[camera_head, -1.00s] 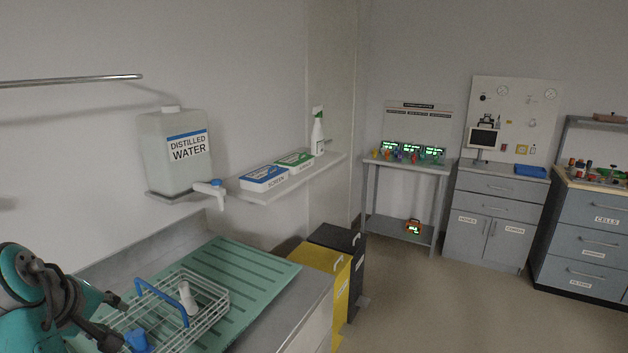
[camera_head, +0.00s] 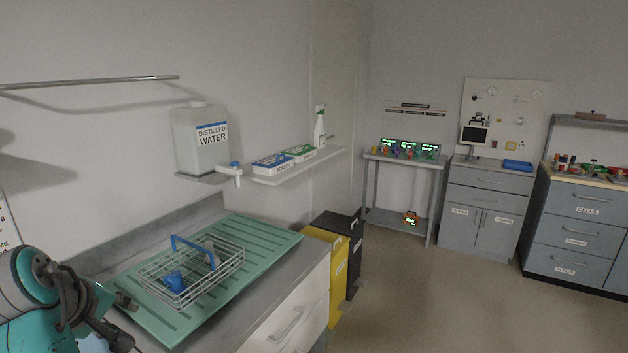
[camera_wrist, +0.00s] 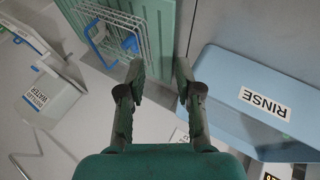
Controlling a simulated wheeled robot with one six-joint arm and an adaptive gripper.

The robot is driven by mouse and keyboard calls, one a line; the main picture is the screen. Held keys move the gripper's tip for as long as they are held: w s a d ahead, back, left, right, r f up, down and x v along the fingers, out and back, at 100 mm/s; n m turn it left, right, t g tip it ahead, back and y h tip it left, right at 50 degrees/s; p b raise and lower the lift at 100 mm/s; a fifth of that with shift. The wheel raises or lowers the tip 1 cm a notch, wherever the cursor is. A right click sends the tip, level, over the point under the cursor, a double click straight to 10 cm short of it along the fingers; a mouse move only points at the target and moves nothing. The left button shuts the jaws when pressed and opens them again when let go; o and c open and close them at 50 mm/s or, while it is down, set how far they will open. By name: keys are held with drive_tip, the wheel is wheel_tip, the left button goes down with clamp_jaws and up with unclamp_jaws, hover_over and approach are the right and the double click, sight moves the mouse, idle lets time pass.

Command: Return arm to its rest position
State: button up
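My gripper (camera_head: 124,322) is at the lower left of the head view, by the left end of the green draining board (camera_head: 262,243). In the wrist view, its two dark fingers (camera_wrist: 160,68) stand apart with nothing between them. The wire basket (camera_head: 215,278) sits on the board, beyond and to the right of the fingers. It has a blue handle (camera_head: 194,248) and a blue piece (camera_head: 173,282) inside. In the wrist view the basket (camera_wrist: 112,30) lies past the fingertips, not touching them. Part of my arm is cut off by the frame.
A blue basin labelled RINSE (camera_wrist: 225,80) lies right of the fingers in the wrist view. A distilled water container (camera_head: 196,148) and a shelf (camera_head: 300,170) are on the wall behind the counter. Yellow (camera_head: 322,236) and black (camera_head: 352,238) bins stand beyond the counter. The floor at right is clear.

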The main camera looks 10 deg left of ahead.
drive_tip(key=w+d+f+m+t, duration=0.1)
drive_tip(key=w+d+f, duration=0.2)
drive_tip(key=d+f, duration=0.6)
drive_tip(key=w+d+f+m, duration=0.1)
drive_tip(key=w+d+f, duration=0.35)
drive_tip(key=f, duration=0.85)
drive_tip(key=s+d+f+m+t+y, duration=0.1)
drive_tip(key=s+d+f, duration=0.2)
drive_tip(key=d+f, duration=0.55)
drive_tip(key=s+d+f+m+t, duration=0.1)
drive_tip(key=s+d+f, duration=0.4)
drive_tip(key=d, duration=0.6)
drive_tip(key=s+d+f+m+t, duration=0.2)
drive_tip(key=s+d+f+m, duration=0.15)
drive_tip(key=s+d, duration=1.3)
drive_tip(key=s+d+r+m+t+h, duration=0.1)
drive_tip(key=s+d+r+m, duration=0.2)
drive_tip(key=s+r, duration=0.4)
drive_tip(key=s+d+r+m+t+h, duration=0.1)
drive_tip(key=s+d+r+m, duration=0.3)
drive_tip(key=s+r, duration=0.4)
drive_tip(key=s+d, duration=0.1)
drive_tip(key=s, duration=0.2)
drive_tip(key=shift+d+r+t+h, duration=0.15)
drive_tip(key=shift+t+h, duration=0.15)
